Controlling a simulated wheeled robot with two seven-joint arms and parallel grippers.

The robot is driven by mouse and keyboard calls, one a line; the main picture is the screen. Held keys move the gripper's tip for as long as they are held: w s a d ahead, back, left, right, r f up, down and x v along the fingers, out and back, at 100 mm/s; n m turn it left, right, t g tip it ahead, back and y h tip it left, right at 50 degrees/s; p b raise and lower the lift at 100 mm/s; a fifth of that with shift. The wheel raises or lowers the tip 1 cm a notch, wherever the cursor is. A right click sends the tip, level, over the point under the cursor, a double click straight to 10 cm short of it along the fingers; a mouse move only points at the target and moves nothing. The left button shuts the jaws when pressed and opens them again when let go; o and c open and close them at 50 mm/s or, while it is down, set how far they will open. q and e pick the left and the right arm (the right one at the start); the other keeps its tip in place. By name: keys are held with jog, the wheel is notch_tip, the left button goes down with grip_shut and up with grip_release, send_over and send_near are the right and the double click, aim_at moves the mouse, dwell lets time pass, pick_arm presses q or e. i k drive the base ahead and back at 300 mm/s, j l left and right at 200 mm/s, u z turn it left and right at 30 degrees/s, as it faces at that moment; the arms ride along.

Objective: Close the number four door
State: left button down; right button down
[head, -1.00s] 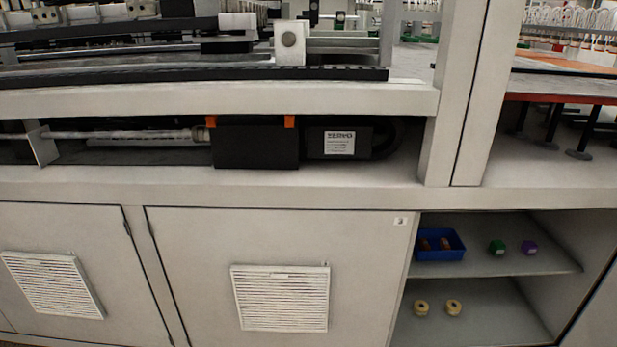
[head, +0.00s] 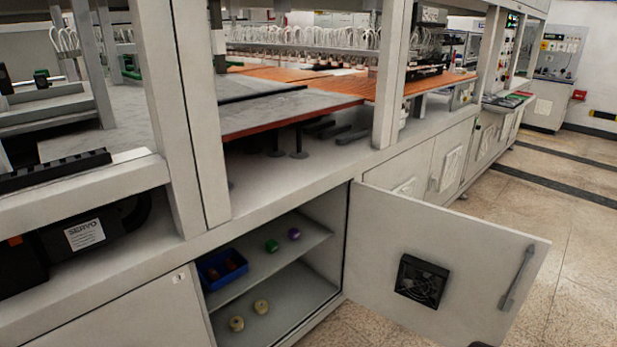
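An open cabinet door (head: 465,262) stands swung out to the right of an open cabinet bay (head: 320,235). Its inner face shows a black fan unit (head: 421,281) and a grey bar (head: 517,278) near its free edge. No number is visible on this face. The bay has two levels: a blue bin (head: 222,268), a green block (head: 272,245) and a purple block (head: 294,234) above, two yellowish round pieces below. Neither gripper can be made out. A small dark shape shows at the bottom edge below the door; I cannot tell what it is.
A closed cabinet front (head: 150,322) with a small label is at the lower left. Closed doors (head: 405,172) continue along the machine beyond the open door. Tiled floor (head: 570,220) is clear to the right.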

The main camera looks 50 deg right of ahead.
aim_at(478, 261)
jog(key=k+l, duration=0.15)
jog(key=l, duration=0.25)
jog(key=k+l+u, duration=0.1)
jog(key=l, duration=0.3)
jog(key=k+l, duration=0.15)
jog(key=l, duration=0.25)
jog(key=k+l, duration=0.15)
jog(key=l, duration=0.25)
jog(key=k+l+u, duration=0.1)
jog(key=l, duration=0.3)
jog(key=k+l+u, duration=0.1)
jog(key=l, duration=0.35)
jog(key=k+l, duration=0.25)
jog(key=l, duration=0.2)
jog(key=k+l+u, duration=0.15)
jog(key=l, duration=0.3)
jog(key=k+l+u, duration=0.1)
jog(key=k+l, duration=0.2)
jog(key=l, duration=0.15)
jog(key=k+l+u, duration=0.1)
jog(key=l, duration=0.3)
jog(key=k+l, duration=0.35)
jog(key=i+l+u, duration=0.1)
jog(key=l, duration=0.55)
jog(key=i+l+u, duration=0.1)
jog(key=l, duration=0.5)
jog(key=l+u, duration=0.1)
jog(key=l, duration=0.55)
jog(key=i, duration=0.05)
